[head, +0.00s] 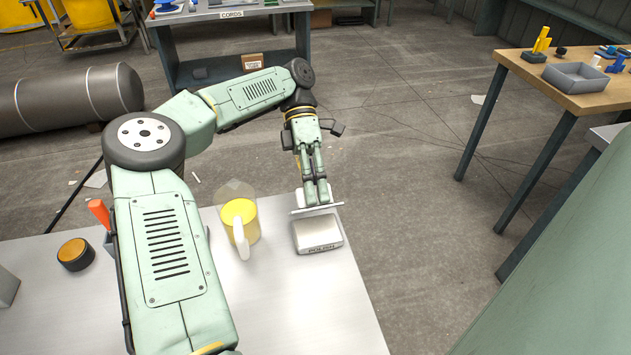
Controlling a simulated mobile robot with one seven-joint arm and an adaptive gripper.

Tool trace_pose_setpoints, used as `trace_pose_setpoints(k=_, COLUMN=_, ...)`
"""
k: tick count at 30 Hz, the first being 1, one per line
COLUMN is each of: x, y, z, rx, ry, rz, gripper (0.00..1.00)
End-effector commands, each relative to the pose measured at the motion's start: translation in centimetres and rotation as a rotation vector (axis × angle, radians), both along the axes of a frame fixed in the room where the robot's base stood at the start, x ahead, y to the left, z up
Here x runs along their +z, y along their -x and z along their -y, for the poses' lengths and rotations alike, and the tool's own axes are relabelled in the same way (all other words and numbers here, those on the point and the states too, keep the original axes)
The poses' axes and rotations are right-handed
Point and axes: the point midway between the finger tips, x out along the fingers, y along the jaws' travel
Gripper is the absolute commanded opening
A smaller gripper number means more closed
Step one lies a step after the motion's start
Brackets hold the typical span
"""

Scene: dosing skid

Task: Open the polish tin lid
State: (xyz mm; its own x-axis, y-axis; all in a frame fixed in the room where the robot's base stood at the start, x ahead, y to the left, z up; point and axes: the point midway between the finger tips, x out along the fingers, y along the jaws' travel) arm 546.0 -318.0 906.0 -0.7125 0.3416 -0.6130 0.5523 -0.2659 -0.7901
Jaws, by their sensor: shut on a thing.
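The pale polish tin (318,235) sits near the right edge of the white table, with its lettered side facing the front. Its lid (302,210) shows as a thin pale plate at the back of the tin, seemingly raised and edge-on to the view. My gripper (317,202) reaches in from behind and above, with its fingers close together on the lid. The fingers hide part of the lid, and I cannot tell its exact angle or see the hinge.
A clear jug (239,222) with yellow contents stands just left of the tin. A dark round container (75,254) and an orange-handled tool (100,214) are farther left. The table (290,310) is bare in front of the tin. A wooden bench (520,66) stands at the right.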

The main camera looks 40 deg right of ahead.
Motion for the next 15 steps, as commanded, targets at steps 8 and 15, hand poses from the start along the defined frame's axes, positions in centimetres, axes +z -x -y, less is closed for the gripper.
trace_pose_setpoints(k=8, x=-0.01, y=0.03, z=0.03, rx=-0.001, ry=-0.003, rz=-0.01, gripper=0.0)
trace_pose_setpoints(k=15, x=-0.02, y=0.05, z=0.02, rx=-0.002, ry=-0.003, rz=-0.009, gripper=0.22)
